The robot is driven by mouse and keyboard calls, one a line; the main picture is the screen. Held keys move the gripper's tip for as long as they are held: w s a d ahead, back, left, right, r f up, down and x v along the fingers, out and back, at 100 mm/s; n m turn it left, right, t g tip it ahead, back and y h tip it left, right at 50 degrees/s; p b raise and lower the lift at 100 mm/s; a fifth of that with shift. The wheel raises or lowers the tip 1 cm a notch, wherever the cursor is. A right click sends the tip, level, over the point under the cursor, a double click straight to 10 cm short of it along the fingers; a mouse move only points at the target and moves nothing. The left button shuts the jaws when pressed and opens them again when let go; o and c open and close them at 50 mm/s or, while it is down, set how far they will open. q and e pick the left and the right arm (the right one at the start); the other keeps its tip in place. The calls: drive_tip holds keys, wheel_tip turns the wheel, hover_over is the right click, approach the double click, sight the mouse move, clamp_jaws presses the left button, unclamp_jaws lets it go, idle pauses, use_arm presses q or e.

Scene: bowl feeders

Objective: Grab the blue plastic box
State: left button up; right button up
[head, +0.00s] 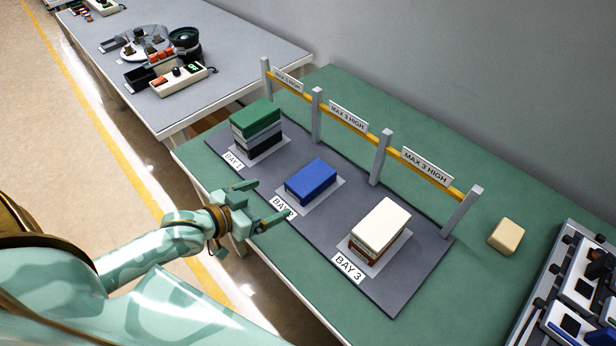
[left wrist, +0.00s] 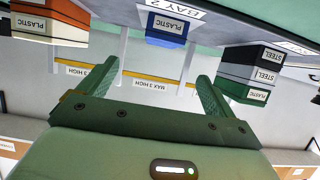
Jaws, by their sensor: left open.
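The blue plastic box (head: 311,180) lies alone on a light pad in Bay 2, the middle bay of the grey mat. It also shows in the left wrist view (left wrist: 167,30), upside down, with a PLASTIC label. My left gripper (head: 268,200) is open and empty, short of the box on its near side, by the Bay 2 label. Its two fingers point toward the box and do not touch it. In the left wrist view the fingers (left wrist: 158,74) stand apart, with the box beyond them. My right gripper does not show.
A stack topped by a green box (head: 255,117) stands in Bay 1. A white box (head: 381,222) tops the stack in Bay 3. Posts with a yellow bar (head: 345,126) and MAX 3 HIGH signs run behind the bays. A tan block (head: 506,236) lies at right.

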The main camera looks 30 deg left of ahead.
use_arm(q)
drive_tip(key=b, duration=0.2)
approach(304, 182)
drive_tip(key=x, duration=0.4)
drive_tip(key=shift+d+f, duration=0.1)
drive_tip(key=shift+f, duration=0.1)
drive_tip(key=shift+w+d+f+b, duration=0.1)
drive_tip(key=shift+w+d+b, duration=0.2)
drive_tip(key=shift+w, duration=0.25)
drive_tip(key=b+x, duration=0.1)
drive_tip(key=x, duration=0.1)
drive_tip(key=b+x, duration=0.1)
drive_tip(key=x, duration=0.2)
drive_tip(key=shift+a+f, duration=0.1)
drive_tip(key=shift+a, duration=0.15)
drive_tip(key=shift+w, duration=0.1)
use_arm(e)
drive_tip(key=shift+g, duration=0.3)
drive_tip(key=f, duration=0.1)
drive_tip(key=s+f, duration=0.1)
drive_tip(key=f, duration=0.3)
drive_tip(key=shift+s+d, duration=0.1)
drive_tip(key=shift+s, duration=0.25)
use_arm(q)
drive_tip(key=c, duration=1.2)
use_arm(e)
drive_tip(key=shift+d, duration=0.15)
